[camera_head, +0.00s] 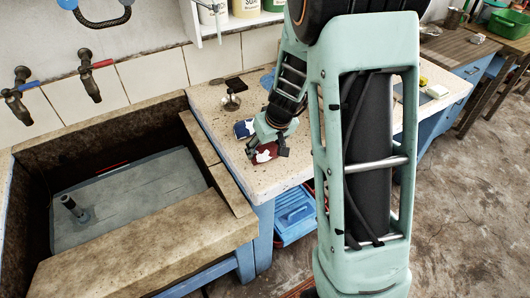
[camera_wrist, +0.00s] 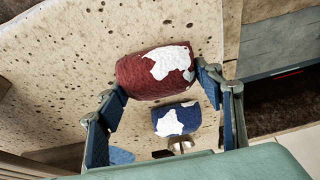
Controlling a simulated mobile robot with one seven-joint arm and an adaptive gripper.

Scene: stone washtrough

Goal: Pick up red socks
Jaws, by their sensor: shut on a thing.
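The red socks (camera_wrist: 138,78), a rolled dark red bundle with a white patch, are between the fingertips of my gripper (camera_wrist: 163,82) in the wrist view. Both fingers touch the bundle's sides, and the gripper is shut on it. In the head view the red socks (camera_head: 266,158) show at the end of my gripper (camera_head: 268,145), over the speckled counter near its left front part. I cannot tell whether the bundle touches the counter.
A blue bundle with a white patch (camera_wrist: 172,121) lies close by on the speckled counter (camera_head: 225,148). A metal piece (camera_head: 230,101) and a dark flat item (camera_head: 235,85) are behind. The stone trough (camera_head: 150,235) is left. A blue crate (camera_head: 294,214) is below the counter.

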